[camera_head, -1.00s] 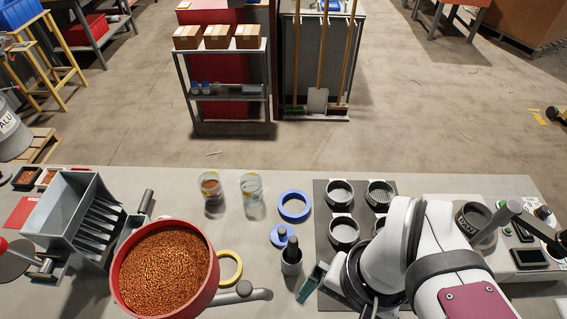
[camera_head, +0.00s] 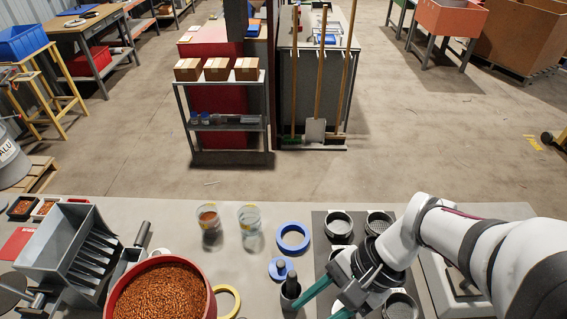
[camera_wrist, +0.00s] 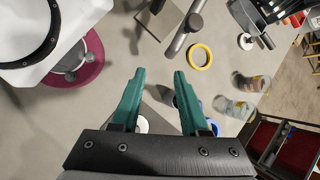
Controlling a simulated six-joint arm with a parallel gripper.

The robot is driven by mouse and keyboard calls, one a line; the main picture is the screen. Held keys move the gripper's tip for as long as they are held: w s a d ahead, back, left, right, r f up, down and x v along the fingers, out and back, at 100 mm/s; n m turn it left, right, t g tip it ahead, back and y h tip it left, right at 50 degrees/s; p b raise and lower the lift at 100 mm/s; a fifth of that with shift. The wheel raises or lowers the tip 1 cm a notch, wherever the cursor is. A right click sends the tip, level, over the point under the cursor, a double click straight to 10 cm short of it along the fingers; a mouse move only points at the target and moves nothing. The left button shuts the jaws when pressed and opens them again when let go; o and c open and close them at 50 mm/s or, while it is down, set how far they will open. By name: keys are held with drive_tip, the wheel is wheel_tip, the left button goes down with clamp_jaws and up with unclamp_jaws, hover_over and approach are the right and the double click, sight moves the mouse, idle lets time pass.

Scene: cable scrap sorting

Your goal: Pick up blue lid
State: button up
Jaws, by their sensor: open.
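Two blue round things lie on the bench in the head view: a wide blue ring (camera_head: 292,238) and, just below it, a smaller blue disc (camera_head: 275,271) with a dark cylinder partly over it. I cannot tell for certain which is the blue lid. My gripper (camera_head: 316,306) is open and empty, its teal fingers to the lower right of both and apart from them. In the wrist view my gripper (camera_wrist: 160,72) points away with a clear gap between the fingers. Behind the right finger a blue rim (camera_wrist: 219,103) shows in part; the finger hides the rest.
A dark-topped grey cup (camera_head: 290,292) stands between the disc and my fingers. Two glass jars (camera_head: 250,226) stand left of the ring. A yellow ring (camera_head: 235,296) and a red pan of copper granules (camera_head: 157,295) lie at lower left. Sieve cups (camera_head: 340,224) stand on a dark mat.

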drive_tip(key=w+d+f+m+t+y, duration=0.2)
drive_tip(key=w+d+f+m+y, duration=0.1)
drive_tip(key=w+f+m+y, duration=0.4)
drive_tip(key=m+t, duration=0.5)
approach(284, 264)
drive_tip(key=shift+h, duration=0.4)
drive_tip(key=x, duration=0.5)
drive_tip(key=shift+s+a+r, duration=0.15)
drive_tip(key=shift+a+r, duration=0.15)
drive_tip(key=shift+r, duration=0.05)
drive_tip(key=x, duration=0.6)
drive_tip(key=shift+d+f, duration=0.1)
drive_tip(key=shift+d, duration=0.05)
clamp_jaws()
